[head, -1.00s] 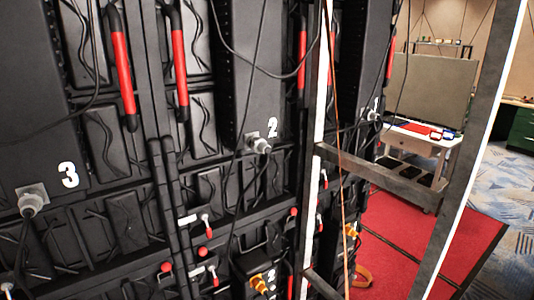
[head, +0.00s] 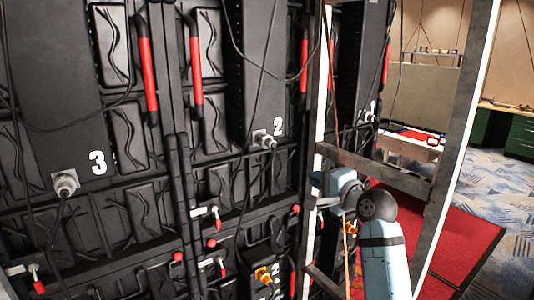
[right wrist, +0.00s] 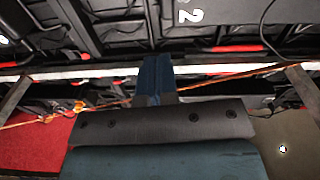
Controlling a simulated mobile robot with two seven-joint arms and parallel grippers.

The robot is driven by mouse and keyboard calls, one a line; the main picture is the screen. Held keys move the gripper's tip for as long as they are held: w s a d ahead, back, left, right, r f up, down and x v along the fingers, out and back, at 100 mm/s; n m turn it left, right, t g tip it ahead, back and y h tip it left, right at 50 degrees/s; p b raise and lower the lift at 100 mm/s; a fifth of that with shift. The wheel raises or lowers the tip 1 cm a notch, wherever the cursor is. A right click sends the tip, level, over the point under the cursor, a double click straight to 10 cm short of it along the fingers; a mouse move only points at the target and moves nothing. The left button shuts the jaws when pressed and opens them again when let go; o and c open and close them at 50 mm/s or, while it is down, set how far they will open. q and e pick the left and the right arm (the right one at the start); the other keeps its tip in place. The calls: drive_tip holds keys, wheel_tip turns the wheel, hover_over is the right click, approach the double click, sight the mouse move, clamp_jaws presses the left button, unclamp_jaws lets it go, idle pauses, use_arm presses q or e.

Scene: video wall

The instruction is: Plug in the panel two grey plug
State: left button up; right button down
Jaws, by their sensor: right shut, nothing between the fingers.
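Panel two (head: 248,70) is a dark upright panel marked with a white 2. A grey plug or connector (head: 265,140) sits at its lower edge, with a dark cable hanging below; I cannot tell how deeply it is seated. My right gripper (head: 318,188) is at the ladder-like frame, to the right of and below the grey connector, apart from it. My left gripper is not in view.
A metal frame with rungs (head: 375,172) stands between my right arm and the wall. Panel three (head: 60,90) has its own grey connector (head: 66,182). An orange connector (head: 263,274) is on a lower box marked 2. Loose cables hang across the wall.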

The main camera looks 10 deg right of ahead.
sight(275, 146)
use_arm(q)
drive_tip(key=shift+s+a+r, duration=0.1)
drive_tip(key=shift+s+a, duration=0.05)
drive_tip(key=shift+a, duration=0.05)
use_arm(e)
drive_tip(key=r, duration=0.3)
drive_tip(key=shift+w+a+r+m+y, duration=0.1)
drive_tip(key=shift+a+r+m+y, duration=0.1)
drive_tip(key=shift+a+m+y, duration=0.1)
drive_tip(key=p+x, duration=0.3)
drive_tip(key=x, duration=0.9)
drive_tip(key=shift+w+a+r, duration=0.1)
drive_tip(key=shift+w+r, duration=0.05)
drive_tip(key=shift+w, duration=0.15)
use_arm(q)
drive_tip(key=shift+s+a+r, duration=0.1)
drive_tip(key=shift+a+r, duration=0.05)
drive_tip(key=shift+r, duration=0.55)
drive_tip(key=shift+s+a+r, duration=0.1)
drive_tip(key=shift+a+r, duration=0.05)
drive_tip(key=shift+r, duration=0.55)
use_arm(e)
drive_tip(key=shift+w+a, duration=0.2)
drive_tip(key=shift+w, duration=0.45)
